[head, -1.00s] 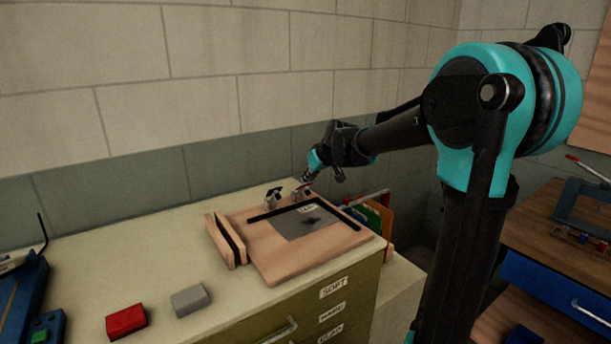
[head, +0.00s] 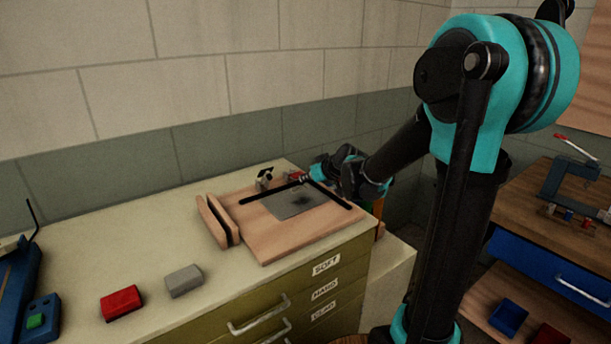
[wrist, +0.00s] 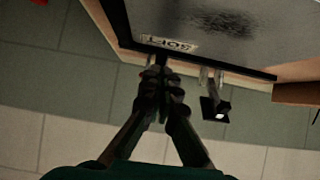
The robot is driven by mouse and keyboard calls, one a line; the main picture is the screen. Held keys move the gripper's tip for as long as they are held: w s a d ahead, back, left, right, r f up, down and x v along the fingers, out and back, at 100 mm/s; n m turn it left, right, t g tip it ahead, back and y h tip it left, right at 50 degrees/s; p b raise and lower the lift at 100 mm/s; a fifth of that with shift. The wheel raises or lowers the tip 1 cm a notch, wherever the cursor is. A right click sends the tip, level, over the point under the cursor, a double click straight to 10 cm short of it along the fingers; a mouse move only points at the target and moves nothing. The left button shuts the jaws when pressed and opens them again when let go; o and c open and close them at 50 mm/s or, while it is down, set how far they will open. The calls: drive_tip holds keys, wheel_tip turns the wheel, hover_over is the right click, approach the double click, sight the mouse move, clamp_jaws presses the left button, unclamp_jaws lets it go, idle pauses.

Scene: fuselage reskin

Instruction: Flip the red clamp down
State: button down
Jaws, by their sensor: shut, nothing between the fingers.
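A wooden board (head: 262,240) lies on the cabinet top, with a grey sheet (head: 297,202) inside a black frame. A small red part (head: 296,176), seemingly the red clamp, shows at the board's back edge, beside my gripper tip. Whether it is up or down is too small to tell. My gripper (head: 306,179) is low over the back right of the frame, shut and empty. In the wrist view, my gripper (wrist: 160,78) has its fingers together at the frame edge, by the "SOFT" label (wrist: 172,44). The fingers hide what is behind them.
A second, dark clamp (head: 264,179) stands upright to the left; it also shows in the wrist view (wrist: 214,106). A wooden holder (head: 218,221) stands at the board's left. Red (head: 122,302) and grey (head: 184,281) blocks lie at front left. The wall is close behind.

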drive_tip(key=shift+f, duration=0.3)
idle(0.5)
